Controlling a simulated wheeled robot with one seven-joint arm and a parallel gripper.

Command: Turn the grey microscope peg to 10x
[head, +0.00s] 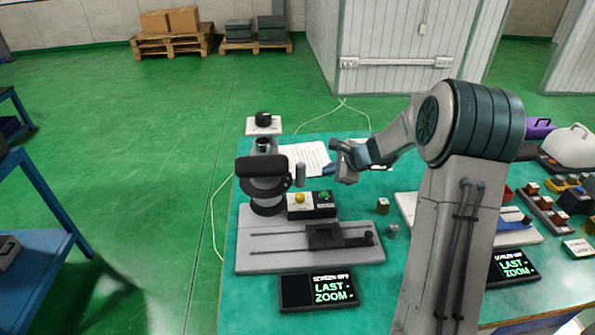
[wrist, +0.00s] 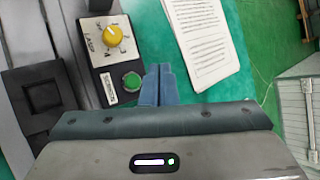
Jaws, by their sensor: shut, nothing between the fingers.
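The microscope (head: 262,168) stands on the left of the green table, with a black head and a pale grey base plate (head: 262,230). A small grey peg (head: 300,175) sticks up at the right side of its head. I cannot read any zoom marks beside it. My gripper (head: 338,162) is to the right of the peg, apart from it and above the table. In the wrist view, my gripper's blue-grey fingers (wrist: 157,84) are together and empty, beside the control box's green button. The peg cannot be made out in the wrist view.
A control box (head: 311,212) with a yellow knob (wrist: 103,35) and green button (wrist: 132,81) sits before the microscope. A screen (head: 318,292) reads "SCREEN OFF LAST ZOOM". Paper sheets (head: 303,158) lie behind. Small blocks and another base plate (head: 408,205) are right, partly behind my arm.

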